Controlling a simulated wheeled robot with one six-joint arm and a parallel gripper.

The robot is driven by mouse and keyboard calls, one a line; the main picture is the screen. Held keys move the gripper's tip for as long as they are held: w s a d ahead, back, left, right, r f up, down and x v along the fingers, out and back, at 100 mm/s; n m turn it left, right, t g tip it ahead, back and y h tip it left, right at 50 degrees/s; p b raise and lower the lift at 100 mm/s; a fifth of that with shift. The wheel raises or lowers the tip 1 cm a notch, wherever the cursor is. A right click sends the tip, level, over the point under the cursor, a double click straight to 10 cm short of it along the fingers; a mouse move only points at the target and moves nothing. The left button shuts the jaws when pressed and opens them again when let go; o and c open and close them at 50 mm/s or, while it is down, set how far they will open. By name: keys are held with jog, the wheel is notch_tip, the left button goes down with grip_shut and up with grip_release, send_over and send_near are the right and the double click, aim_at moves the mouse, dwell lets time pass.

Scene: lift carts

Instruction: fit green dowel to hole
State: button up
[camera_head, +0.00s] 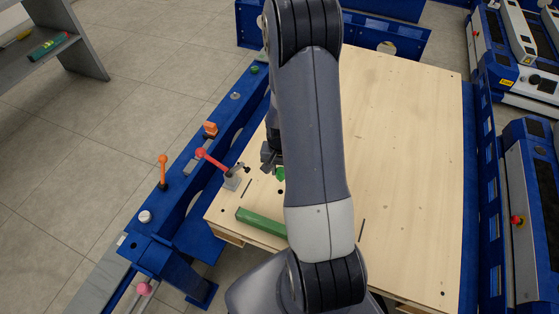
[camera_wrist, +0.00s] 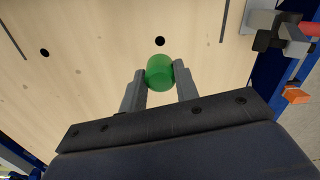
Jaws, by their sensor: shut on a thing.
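The green dowel (camera_wrist: 160,72) is held between the two fingers of my gripper (camera_wrist: 160,92) in the wrist view, its rounded end showing. A dark round hole (camera_wrist: 160,41) in the wooden board lies just beyond the dowel, apart from it in the picture. A second hole (camera_wrist: 44,53) is further left. In the head view, a small part of the green dowel (camera_head: 280,174) shows beside my arm, over the board's left part. My gripper (camera_head: 270,160) is mostly hidden by the arm there. The dowel's height above the board is unclear.
A long green bar (camera_head: 262,222) lies on the wooden board (camera_head: 410,140) near its front left. A red-handled clamp (camera_head: 215,160) stands at the left edge, also in the wrist view (camera_wrist: 282,32). Blue rails (camera_head: 190,165) flank the board. Its right half is clear.

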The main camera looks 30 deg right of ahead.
aim_at(281, 180)
jog(key=shift+s+a, duration=0.1)
jog(key=shift+a, duration=0.05)
jog(key=shift+f+b, duration=2.45)
jog(key=shift+f, duration=0.3)
jog(key=shift+f, duration=0.15)
jog(key=shift+f+b, duration=1.8)
jog(key=shift+f, duration=0.1)
jog(key=shift+f, duration=0.1)
jog(key=o, duration=1)
jog(key=shift+o, duration=0.2)
notch_tip(281, 180, up, 11)
jog(key=p, duration=0.2)
jog(key=shift+p, duration=0.35)
